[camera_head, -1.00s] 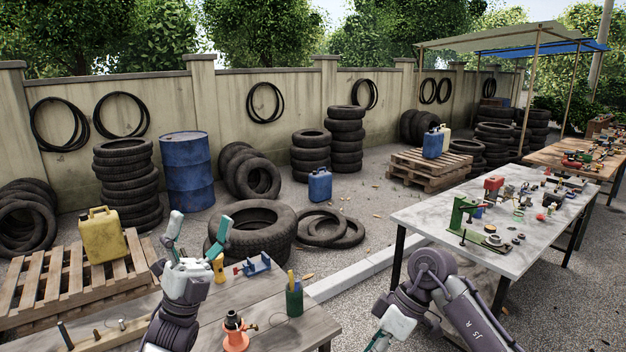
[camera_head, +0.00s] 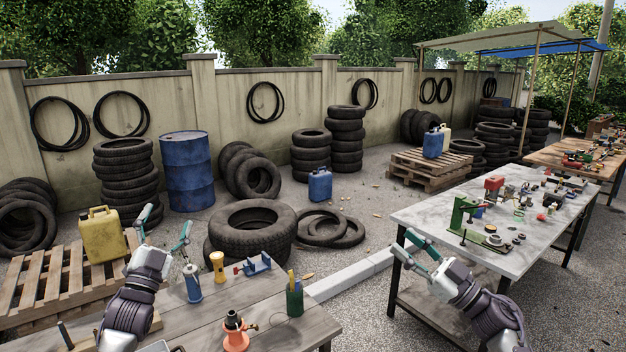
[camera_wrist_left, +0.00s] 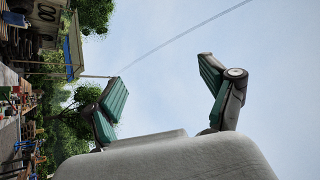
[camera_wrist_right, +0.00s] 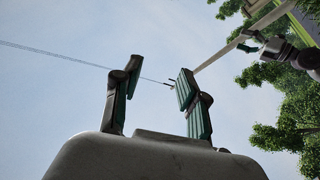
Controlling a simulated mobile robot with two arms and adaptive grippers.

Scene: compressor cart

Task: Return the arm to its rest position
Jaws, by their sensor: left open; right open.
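My left gripper (camera_head: 165,222) is raised above the wooden table at the lower left, fingers up and spread, with nothing between them. In the left wrist view its two green-padded fingers (camera_wrist_left: 165,85) stand apart against open sky. My right gripper (camera_head: 408,244) is raised beside the near left corner of the grey-topped table, fingers up and to the left, also empty. In the right wrist view its fingers (camera_wrist_right: 157,78) are apart against the sky.
The wooden table (camera_head: 200,335) carries a blue bottle (camera_head: 193,283), an orange jack (camera_head: 235,331), a green cup (camera_head: 294,298), a blue vise (camera_head: 257,264) and a yellow-orange item (camera_head: 217,266). The grey-topped table (camera_head: 425,215) holds a green press (camera_head: 462,215) and several parts.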

